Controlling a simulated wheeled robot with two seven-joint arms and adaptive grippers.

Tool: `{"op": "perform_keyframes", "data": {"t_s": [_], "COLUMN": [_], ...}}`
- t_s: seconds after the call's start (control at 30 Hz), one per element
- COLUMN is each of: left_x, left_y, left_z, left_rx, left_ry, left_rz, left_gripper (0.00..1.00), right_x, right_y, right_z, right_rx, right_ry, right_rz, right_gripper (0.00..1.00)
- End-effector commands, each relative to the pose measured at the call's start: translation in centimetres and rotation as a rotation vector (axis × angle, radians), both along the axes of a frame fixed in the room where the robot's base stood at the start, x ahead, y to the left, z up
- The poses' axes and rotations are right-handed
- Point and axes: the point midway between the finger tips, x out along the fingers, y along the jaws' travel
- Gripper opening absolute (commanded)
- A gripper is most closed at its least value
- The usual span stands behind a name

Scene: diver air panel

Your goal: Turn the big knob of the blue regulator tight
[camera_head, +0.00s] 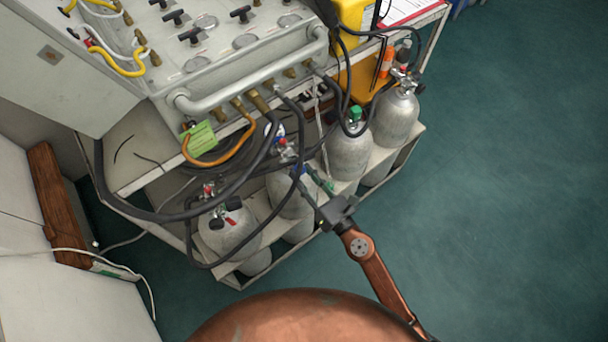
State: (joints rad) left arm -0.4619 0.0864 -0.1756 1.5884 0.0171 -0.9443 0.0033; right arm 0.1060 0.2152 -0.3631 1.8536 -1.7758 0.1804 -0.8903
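My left gripper is not in view.
Other silver cylinders stand in the rack (410,150), one with a green top (355,114). Black hoses (170,214) loop around the valves. The grey air panel (225,55) and its pipe rail overhang behind. Green floor (500,200) is clear at right.

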Motion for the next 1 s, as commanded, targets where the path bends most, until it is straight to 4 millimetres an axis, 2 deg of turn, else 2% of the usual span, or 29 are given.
{"op": "perform_keyframes", "data": {"t_s": [0.17,0.43,0.47,0.5,0.7,1.0], "left_x": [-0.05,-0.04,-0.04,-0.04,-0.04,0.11], "left_y": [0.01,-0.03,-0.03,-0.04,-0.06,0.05], "left_z": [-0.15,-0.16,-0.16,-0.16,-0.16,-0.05], "left_rx": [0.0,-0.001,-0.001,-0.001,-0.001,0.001], "left_ry": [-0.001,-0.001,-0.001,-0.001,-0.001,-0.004], "left_rz": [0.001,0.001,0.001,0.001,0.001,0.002], "left_gripper": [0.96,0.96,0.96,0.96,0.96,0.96], "right_x": [-0.01,0.0,0.0,0.0,0.0,-0.12], "right_y": [-0.01,-0.04,-0.04,-0.04,-0.02,-0.1], "right_z": [-0.02,-0.03,-0.03,-0.03,-0.04,-0.06], "right_rx": [0.078,0.08,0.08,0.079,0.078,0.077], "right_ry": [0.044,0.046,0.046,0.046,0.045,0.045], "right_rz": [0.0,-0.001,-0.001,-0.001,-0.001,0.0], "right_gripper": [0.07,0.07,0.32,0.35,0.49,0.49]}}
